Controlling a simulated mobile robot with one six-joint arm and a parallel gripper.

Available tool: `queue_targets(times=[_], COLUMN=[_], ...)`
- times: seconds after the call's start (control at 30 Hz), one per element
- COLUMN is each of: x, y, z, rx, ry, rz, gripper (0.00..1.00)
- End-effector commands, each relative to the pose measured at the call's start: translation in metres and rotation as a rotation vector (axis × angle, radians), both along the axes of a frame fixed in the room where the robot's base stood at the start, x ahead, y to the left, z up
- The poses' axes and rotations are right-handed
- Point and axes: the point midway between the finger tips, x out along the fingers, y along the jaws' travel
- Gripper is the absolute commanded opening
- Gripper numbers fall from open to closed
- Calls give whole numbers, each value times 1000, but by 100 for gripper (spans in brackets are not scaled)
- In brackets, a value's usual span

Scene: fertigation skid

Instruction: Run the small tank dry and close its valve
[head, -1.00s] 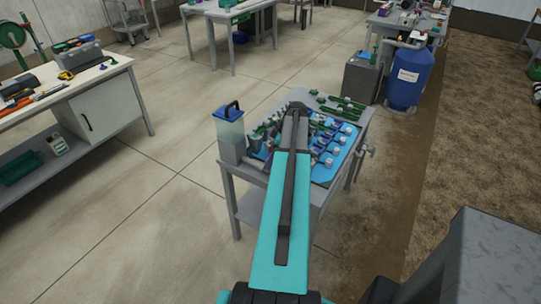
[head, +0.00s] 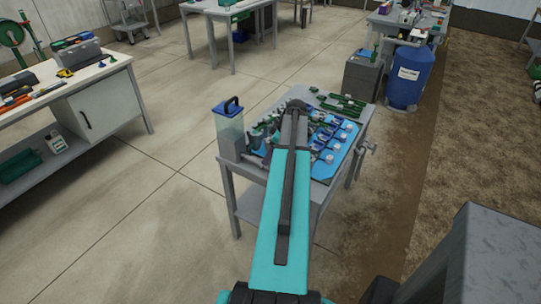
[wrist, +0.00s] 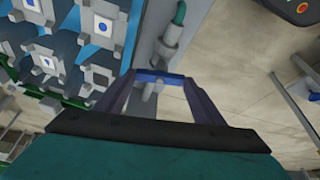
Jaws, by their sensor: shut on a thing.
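In the wrist view my gripper (wrist: 158,77) is shut on a blue bar (wrist: 150,72), seemingly a valve handle, beside a grey pipe fitting (wrist: 150,92). In the head view my own arm hides the gripper and the handle. I cannot make out a liquid level in the tank.
A blue panel (head: 326,166) with several white-capped fittings covers the right of the skid table. A green hose end (wrist: 180,12) shows in the wrist view. A blue drum (head: 408,80) and a grey box (head: 361,76) stand behind; a white workbench (head: 101,78) stands left. Floor between is clear.

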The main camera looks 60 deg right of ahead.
Motion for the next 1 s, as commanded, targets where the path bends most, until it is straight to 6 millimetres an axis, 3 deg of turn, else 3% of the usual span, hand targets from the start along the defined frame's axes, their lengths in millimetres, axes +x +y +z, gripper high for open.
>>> queue_targets(times=[0.33, 0.7, 0.73, 0.77, 1.0], x=[0, 0, 0, 0, 0], y=[3, 2, 2, 2, 2], z=[-1, 0, 0, 0, 0], rx=[-1, -1, -1, -1, 0], ry=[0, 0, -1, -1, 0], rz=[-169, -186, -186, -186, -186], gripper=[40, 40, 66, 70, 70])
